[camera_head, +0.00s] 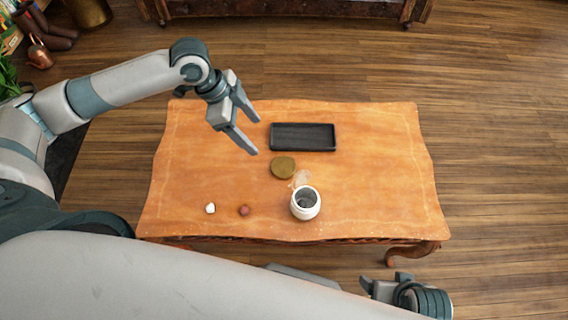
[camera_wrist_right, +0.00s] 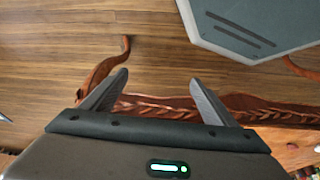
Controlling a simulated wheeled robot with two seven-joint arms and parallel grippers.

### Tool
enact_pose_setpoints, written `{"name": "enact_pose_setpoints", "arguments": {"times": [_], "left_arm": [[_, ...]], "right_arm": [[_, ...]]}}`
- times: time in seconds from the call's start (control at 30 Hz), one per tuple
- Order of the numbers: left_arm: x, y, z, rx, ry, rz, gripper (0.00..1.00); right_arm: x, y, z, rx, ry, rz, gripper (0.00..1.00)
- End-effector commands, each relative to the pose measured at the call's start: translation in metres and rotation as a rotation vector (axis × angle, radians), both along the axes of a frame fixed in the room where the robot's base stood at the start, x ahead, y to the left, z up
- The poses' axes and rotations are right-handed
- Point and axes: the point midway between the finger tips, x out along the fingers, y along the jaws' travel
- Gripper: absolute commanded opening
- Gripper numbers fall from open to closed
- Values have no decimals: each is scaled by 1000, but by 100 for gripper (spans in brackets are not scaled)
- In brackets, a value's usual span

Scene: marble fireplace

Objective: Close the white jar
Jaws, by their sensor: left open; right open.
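The white jar (camera_head: 305,203) stands upright and uncovered near the front edge of the table, its dark inside showing. A round brown-gold disc (camera_head: 283,167), which looks like a lid, lies flat on the table behind and left of the jar. My left gripper (camera_head: 256,134) is open and empty above the table, left of the black tray and behind the disc. My right gripper (camera_wrist_right: 155,80) is open and empty in the right wrist view, in front of the table's carved edge. In the head view the right gripper (camera_head: 385,279) is low at the front, partly hidden.
The wooden table (camera_head: 400,180) also bears a black tray (camera_head: 303,137) at the back, a small white piece (camera_head: 210,208) and a small reddish-brown piece (camera_head: 244,210) at the front left. A faint translucent item (camera_head: 300,178) lies between disc and jar. The table's right side is clear.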

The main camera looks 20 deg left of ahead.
Motion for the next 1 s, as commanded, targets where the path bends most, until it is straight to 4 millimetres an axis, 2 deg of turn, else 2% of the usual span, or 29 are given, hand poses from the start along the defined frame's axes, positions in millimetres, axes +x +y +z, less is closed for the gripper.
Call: {"name": "enact_pose_setpoints", "arguments": {"times": [0.27,0.8,1.0], "left_arm": [[1,-6,-13,-1,1,-1,67],[10,-39,-97,-1,2,0,67],[13,-45,-112,-1,-1,0,67]], "right_arm": [[1,2,-1,5,-9,2,80],[14,15,-3,43,-83,13,80],[14,18,-2,53,-95,16,80]]}}
